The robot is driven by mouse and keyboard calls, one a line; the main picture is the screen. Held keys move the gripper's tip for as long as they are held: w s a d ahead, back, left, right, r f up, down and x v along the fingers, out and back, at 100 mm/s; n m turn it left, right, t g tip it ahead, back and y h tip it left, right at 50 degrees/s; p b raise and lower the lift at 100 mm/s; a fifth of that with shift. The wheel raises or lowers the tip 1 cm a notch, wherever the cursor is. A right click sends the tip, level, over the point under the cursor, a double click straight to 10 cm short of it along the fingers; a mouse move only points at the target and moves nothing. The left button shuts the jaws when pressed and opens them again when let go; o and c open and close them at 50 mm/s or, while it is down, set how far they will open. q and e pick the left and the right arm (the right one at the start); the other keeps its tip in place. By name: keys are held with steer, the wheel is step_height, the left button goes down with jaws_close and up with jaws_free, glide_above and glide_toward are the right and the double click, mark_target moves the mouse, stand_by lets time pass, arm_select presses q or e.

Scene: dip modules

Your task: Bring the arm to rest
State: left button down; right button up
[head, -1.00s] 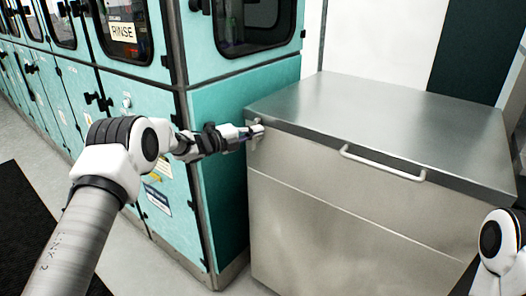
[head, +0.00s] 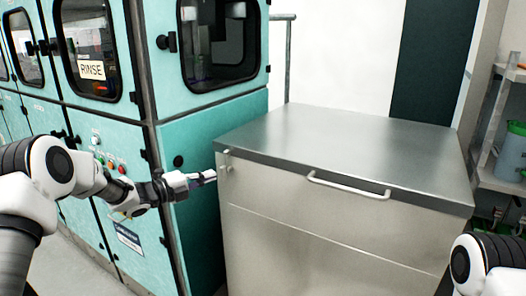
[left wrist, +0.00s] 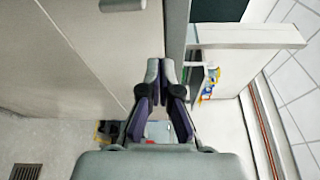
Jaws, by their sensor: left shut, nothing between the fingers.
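My left arm reaches in from the left in the head view. Its gripper (head: 203,178) is shut and empty, close to the left front corner of a steel chest (head: 300,215). In the picture its tips nearly meet the small latch (head: 226,160) on that corner; I cannot tell whether they touch. In the left wrist view the two fingers (left wrist: 160,70) meet at their tips with nothing between them. Part of my right arm shows at the lower right of the head view, but its gripper is out of frame.
The chest has a flat closed lid (head: 345,140) and a front bar handle (head: 347,187). A teal machine (head: 210,130) with a RINSE sign (head: 91,70) stands left of it, close behind my left arm. Shelves (head: 500,185) with a green-topped bin stand at the right.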

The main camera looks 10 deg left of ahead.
arm_select(q)
steer(key=s+d+f+n+g+y+p, duration=0.2)
steer(key=s+d+f+n+p, duration=0.2)
steer(key=s+d+f, duration=0.5)
steer(key=s+d+f+n+g+y+p, duration=0.1)
steer(key=s+d+f+n+g+p, duration=0.2)
steer(key=s+f, duration=0.7)
steer(key=s+a+f+n+g+y+p, duration=0.1)
steer(key=s+f+n+g+y, duration=0.1)
steer(key=s+f+n, duration=0.55)
steer(key=s+a+f+n+g+y+p, duration=0.1)
steer(key=s+a+f+n+g+y, duration=0.2)
steer(key=s, duration=0.8)
steer(key=s+a+r+n+g+y, duration=0.1)
steer(key=s+a+n+g+y, duration=0.2)
steer(key=s+n, duration=0.7)
steer(key=shift+s+a+g, duration=0.2)
steer(key=shift+s+g, duration=0.2)
steer(key=shift+s, duration=0.8)
